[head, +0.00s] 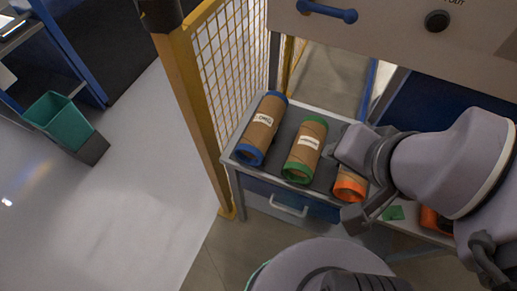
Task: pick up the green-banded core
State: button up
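The green-banded core (305,150) is a brown cardboard tube with green ends and a white label. It lies on the grey top of a small cart (230,152), between a blue-banded core (262,128) and an orange-banded core (350,183). My gripper (362,208) is to the right of the green-banded core, in front of the orange-banded core, which my arm partly hides. I see a grey finger apart from the green core; whether the gripper is open or shut is unclear.
A yellow mesh fence with a post (190,100) stands close to the cart's left side. A beige machine panel (400,40) with a blue handle (327,11) is behind and above. Another orange piece (436,220) shows at right. A green bin (58,122) stands far left on open floor.

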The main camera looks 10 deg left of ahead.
aim_at(299, 167)
jog(key=u, duration=0.25)
jog(key=z, duration=2.55)
jog(key=u, duration=2.55)
jog(key=i+l, duration=0.25)
jog(key=l, duration=0.2)
jog(key=z, duration=0.05)
